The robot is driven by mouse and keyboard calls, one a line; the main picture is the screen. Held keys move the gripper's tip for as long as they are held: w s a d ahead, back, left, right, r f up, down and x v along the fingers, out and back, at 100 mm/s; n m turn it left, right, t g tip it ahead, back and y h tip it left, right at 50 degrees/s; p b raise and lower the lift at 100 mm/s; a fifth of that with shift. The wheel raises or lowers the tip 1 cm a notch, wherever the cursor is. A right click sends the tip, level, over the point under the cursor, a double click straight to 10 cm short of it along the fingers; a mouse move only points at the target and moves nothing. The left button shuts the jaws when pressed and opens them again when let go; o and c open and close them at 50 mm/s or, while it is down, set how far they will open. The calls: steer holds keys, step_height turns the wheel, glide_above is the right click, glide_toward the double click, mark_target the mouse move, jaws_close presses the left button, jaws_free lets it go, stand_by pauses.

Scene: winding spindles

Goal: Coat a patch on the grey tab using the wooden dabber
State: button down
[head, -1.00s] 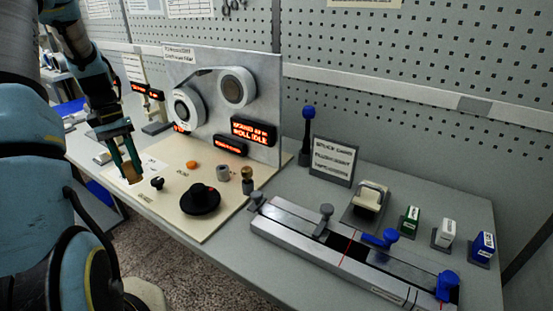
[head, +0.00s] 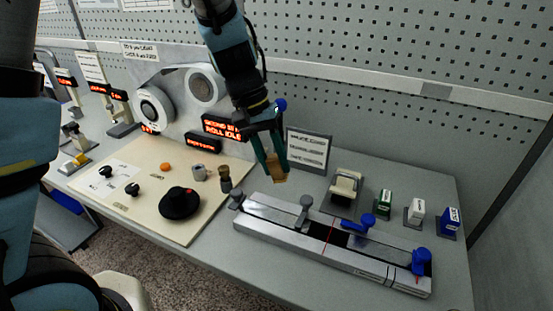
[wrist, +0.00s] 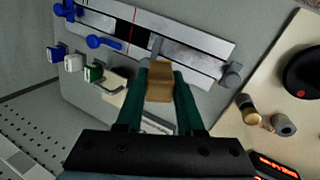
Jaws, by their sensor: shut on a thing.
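My gripper (head: 274,160) is shut on the wooden dabber (head: 278,170), a small tan block that points downward. In the wrist view the dabber (wrist: 160,82) sits between my two teal fingers. It hangs above the metal splicing rail (head: 290,236), apart from it as far as I can tell. The rail has a grey clamp lever (head: 305,203) near its middle and another grey lever (head: 237,199) at its left end. In the wrist view the middle lever (wrist: 156,46) shows just beyond the dabber. I cannot tell which grey part is the grey tab.
Blue levers (head: 361,222) sit on the rail's right half. A cream dispenser (head: 345,187) and green (head: 384,203), white (head: 416,212) and blue (head: 450,221) blocks stand behind it. A sign (head: 308,150) stands at the back. The winding panel (head: 150,190) with its black hub (head: 180,203) lies left.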

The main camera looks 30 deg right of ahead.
mark_target(277, 181)
steer(key=shift+s+d, duration=0.1)
steer(key=shift+s, duration=0.25)
steer(key=shift+f, duration=0.3)
step_height(277, 181, down, 4)
steer(key=b, duration=0.4)
steer(key=shift+f, duration=0.25)
